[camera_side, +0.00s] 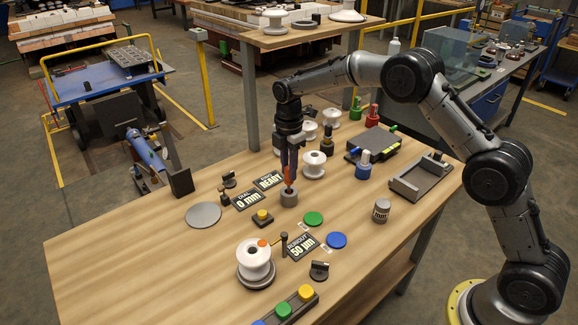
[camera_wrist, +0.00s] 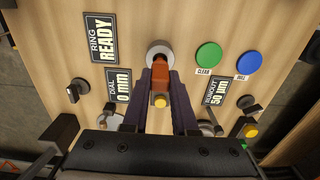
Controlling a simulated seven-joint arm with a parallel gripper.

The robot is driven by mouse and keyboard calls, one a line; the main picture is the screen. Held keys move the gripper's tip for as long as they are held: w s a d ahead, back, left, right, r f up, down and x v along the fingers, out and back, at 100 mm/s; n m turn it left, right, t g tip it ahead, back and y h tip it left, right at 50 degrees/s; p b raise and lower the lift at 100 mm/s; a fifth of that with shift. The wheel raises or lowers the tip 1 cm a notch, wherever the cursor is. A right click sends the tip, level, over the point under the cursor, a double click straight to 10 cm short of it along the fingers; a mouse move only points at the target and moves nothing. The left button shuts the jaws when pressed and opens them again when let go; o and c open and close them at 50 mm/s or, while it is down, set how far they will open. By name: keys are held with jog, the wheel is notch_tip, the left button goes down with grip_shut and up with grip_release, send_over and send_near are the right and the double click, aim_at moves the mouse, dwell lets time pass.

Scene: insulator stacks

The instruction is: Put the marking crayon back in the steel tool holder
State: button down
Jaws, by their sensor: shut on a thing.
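The marking crayon (camera_side: 288,174) is orange-red and upright between the fingers of my gripper (camera_side: 288,179), which is shut on it. In the wrist view the crayon (camera_wrist: 161,66) shows between the dark fingertips of my gripper (camera_wrist: 161,76). The steel tool holder (camera_side: 289,199) is a short grey cup standing on the table directly under the crayon. Its round rim (camera_wrist: 151,52) shows around the crayon's lower end in the wrist view. The crayon's lower end is at the holder's mouth; I cannot tell how deep it is inside.
Label plates (camera_side: 270,180) stand left of the holder, with a yellow button box (camera_side: 262,217) nearby. A green disc (camera_side: 313,218) and blue disc (camera_side: 336,240) lie to the right. White insulators (camera_side: 314,165) stand behind. The front-left table is clear.

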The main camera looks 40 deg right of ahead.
jog(key=shift+f, duration=1.55)
jog(key=c, duration=0.6)
grip_release()
notch_tip(320, 180, up, 14)
jog(key=shift+f, duration=0.1)
